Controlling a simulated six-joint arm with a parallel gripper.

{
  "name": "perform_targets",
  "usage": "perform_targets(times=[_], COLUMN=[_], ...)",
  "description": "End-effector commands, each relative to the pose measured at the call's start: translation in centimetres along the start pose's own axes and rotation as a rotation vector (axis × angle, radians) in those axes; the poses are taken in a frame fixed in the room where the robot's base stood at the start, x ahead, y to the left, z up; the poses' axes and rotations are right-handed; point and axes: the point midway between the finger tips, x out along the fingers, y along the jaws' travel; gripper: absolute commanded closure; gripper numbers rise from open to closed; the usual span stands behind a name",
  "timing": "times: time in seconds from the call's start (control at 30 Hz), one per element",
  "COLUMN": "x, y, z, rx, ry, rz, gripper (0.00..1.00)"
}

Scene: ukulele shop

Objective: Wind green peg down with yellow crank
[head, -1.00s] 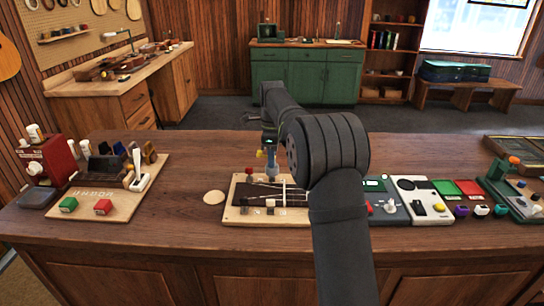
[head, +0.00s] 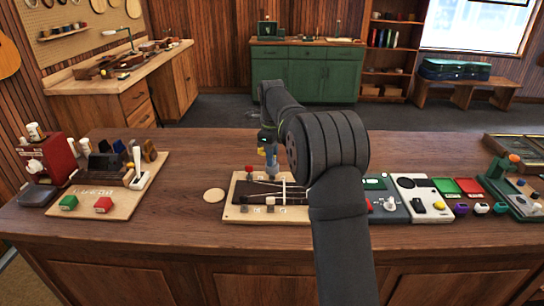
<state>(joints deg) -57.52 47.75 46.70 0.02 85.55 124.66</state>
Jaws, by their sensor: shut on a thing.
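The pale jig board (head: 236,214) lies at the middle of the bench, with strings over a dark bed. A red-topped peg (head: 249,169) stands at its back left. My gripper (head: 268,148) is above the board's back edge, partly hidden by my arm. It is shut on what seems to be the yellow crank (head: 262,150), which shows as a small yellow patch. A blue upright part (head: 271,163) is right below it. I cannot tell if the crank touches a peg. I cannot make out the green peg; my arm hides the board's right part.
A pale disc (head: 214,195) lies left of the board. Devices, including a white one (head: 424,205), several coloured knobs and a green fixture (head: 516,187) stand to the right.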

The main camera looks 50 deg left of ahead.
Motion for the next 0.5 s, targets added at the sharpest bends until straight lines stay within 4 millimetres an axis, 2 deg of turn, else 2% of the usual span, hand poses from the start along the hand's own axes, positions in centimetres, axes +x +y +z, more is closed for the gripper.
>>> perform_targets(times=[0.33, 0.5], x=[-0.02, -0.02], y=[0.0, 0.0], z=[0.0, 0.0], rx=[0.004, 0.132], ry=[0.0, 0.0], rz=[0.0, 0.0], gripper=[1.0, 1.0])
